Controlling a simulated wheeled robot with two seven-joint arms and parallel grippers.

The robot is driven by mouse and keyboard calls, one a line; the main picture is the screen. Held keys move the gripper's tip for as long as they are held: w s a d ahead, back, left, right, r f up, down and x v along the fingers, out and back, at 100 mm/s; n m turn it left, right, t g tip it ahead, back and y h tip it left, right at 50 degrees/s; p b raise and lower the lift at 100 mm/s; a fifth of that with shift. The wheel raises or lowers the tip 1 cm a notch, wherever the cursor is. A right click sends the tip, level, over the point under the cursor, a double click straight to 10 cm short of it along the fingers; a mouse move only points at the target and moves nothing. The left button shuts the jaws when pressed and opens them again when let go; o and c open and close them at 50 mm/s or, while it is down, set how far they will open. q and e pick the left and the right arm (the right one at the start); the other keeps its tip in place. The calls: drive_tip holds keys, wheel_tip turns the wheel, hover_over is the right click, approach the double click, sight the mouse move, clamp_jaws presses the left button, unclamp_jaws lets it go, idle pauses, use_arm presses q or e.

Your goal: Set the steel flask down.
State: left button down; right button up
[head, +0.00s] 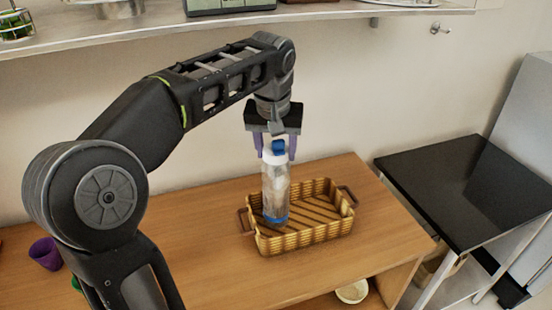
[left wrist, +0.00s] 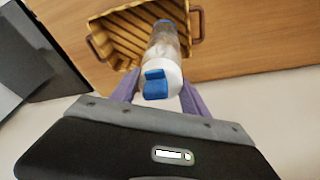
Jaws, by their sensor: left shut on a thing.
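The steel flask (head: 275,185) is upright, with a grey body, a white top, a blue cap and a blue base. My left gripper (head: 276,152) points down from above, its purple fingers shut on the flask's top. The flask's lower end shows inside the outline of a woven basket (head: 305,240), toward its left end; I cannot tell whether it touches the basket floor. In the left wrist view the flask (left wrist: 163,50) lies between the fingers, its blue cap nearest, with the basket (left wrist: 112,30) beyond it. My right gripper is not in view.
The basket stands on a wooden table (head: 210,225) and has a handle at each end. A purple cup (head: 46,253) is at the table's left. A shelf (head: 150,32) runs above the arm. A black-topped stand (head: 465,185) is at the right. A pale bowl (head: 352,291) sits below the tabletop.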

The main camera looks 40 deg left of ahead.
sight(276, 188)
use_arm(q)
wheel_tip(276, 188, down, 3)
drive_tip(key=shift+r, duration=0.15)
drive_tip(key=c, duration=0.6)
unclamp_jaws()
drive_tip(key=shift+f, duration=0.2)
drive_tip(key=shift+o, duration=0.2)
drive_tip(key=shift+r, duration=0.1)
